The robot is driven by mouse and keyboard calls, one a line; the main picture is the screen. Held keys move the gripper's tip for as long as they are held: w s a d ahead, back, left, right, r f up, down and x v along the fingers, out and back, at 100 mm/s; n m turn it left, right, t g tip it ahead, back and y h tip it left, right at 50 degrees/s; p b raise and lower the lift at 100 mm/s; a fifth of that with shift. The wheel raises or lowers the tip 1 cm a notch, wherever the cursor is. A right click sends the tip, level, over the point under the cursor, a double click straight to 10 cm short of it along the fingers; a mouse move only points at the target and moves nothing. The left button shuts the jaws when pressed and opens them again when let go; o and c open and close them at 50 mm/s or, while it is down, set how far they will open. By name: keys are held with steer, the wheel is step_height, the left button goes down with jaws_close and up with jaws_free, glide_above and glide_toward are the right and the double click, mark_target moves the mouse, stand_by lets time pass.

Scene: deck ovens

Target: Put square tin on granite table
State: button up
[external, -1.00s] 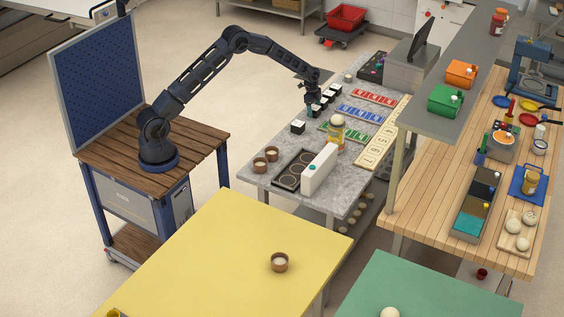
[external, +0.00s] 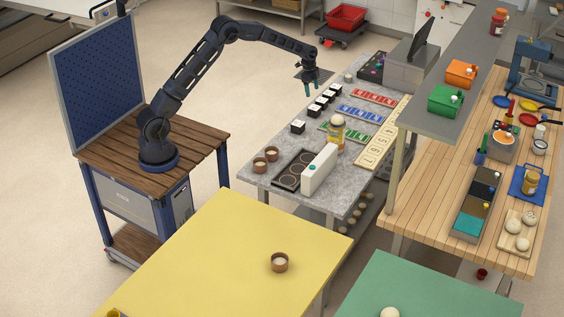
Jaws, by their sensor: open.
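Several small square tins, dark with white tops, stand in a row along the left edge of the grey granite table (external: 350,178). One square tin (external: 298,127) is at the near end of the row, a little apart from the others. Another tin (external: 313,110) is the second in the row. All of them rest on the tabletop.
The granite table also holds a white box (external: 320,169), a dark tray with round wells (external: 292,171), two brown cups, a jar (external: 337,135) and coloured card strips. A grey shelf (external: 425,110) stands to the right. A yellow table (external: 225,255) is in front.

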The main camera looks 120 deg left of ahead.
steer(key=shift+r, duration=0.1)
steer(key=w+d+r, duration=0.5)
steer(key=d+r, duration=0.2)
steer(key=d, duration=0.3)
steer(key=w+d+r, duration=0.4)
steer(key=d+r, duration=0.3)
steer(key=d, duration=0.3)
steer(key=d+r, duration=0.5)
steer(key=d, duration=0.6)
steer(key=d+r, duration=0.6)
steer(key=d, duration=0.6)
steer(key=s+d+r+t, duration=0.1)
steer(key=s+d, duration=0.3)
steer(key=d, duration=0.3)
steer(key=s+d+r, duration=0.1)
steer(key=s+d, duration=0.3)
steer(key=d, duration=0.3)
steer(key=s+d+r+t, duration=0.1)
steer(key=s+d+r, duration=0.1)
steer(key=s+d, duration=0.35)
steer(key=s+d+f, duration=0.5)
steer(key=s+d, duration=0.7)
steer(key=s, duration=0.1)
steer(key=shift+s+d+t, duration=0.15)
steer(key=shift+s+t, duration=0.25)
